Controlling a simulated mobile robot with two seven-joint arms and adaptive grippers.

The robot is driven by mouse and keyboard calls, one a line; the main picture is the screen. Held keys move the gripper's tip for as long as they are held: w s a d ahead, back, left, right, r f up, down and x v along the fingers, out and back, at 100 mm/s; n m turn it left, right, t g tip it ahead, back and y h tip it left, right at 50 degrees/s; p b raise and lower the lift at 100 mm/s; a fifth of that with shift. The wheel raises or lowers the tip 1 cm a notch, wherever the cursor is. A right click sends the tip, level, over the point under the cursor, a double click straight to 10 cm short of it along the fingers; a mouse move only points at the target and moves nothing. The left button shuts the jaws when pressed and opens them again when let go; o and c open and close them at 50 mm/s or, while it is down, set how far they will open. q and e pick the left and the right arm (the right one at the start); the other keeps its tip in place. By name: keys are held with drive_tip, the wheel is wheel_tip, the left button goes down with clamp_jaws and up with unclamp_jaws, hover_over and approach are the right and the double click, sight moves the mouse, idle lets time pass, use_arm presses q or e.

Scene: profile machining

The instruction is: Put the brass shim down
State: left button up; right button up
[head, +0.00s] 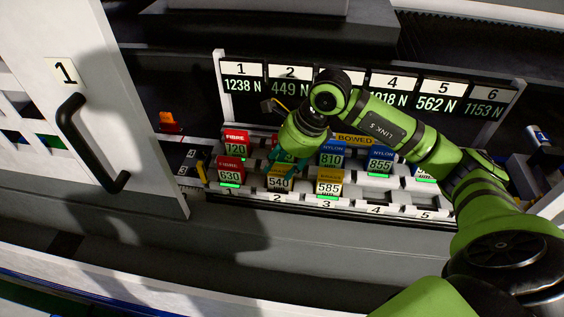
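A brass-coloured shim block marked 540 (279,182) is at the front row of the rack, just above the label 2. My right gripper (283,163) reaches down over it from above, with its teal fingers around the block's top. The gripper appears shut on it, though the arm hides part of the fingers. I cannot tell whether the block touches the slot floor; no green light shows under it. A second brass-coloured block marked 585 (328,184) sits to its right above a green light. My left gripper is not in view.
The white rack (425,200) also holds red fibre blocks (230,171) at left and blue nylon blocks (381,161) behind. Numbered force displays (242,85) stand at the back. A white door with a black handle (85,140) is at left. Front slots 4 and 5 look empty.

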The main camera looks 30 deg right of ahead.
drive_tip(key=shift+r, duration=0.1)
drive_tip(key=shift+d+r, duration=0.15)
drive_tip(key=shift+r, duration=0.05)
drive_tip(key=b+v, duration=0.3)
drive_tip(key=v, duration=0.8)
drive_tip(key=shift+r, duration=0.3)
drive_tip(key=shift+s, duration=0.2)
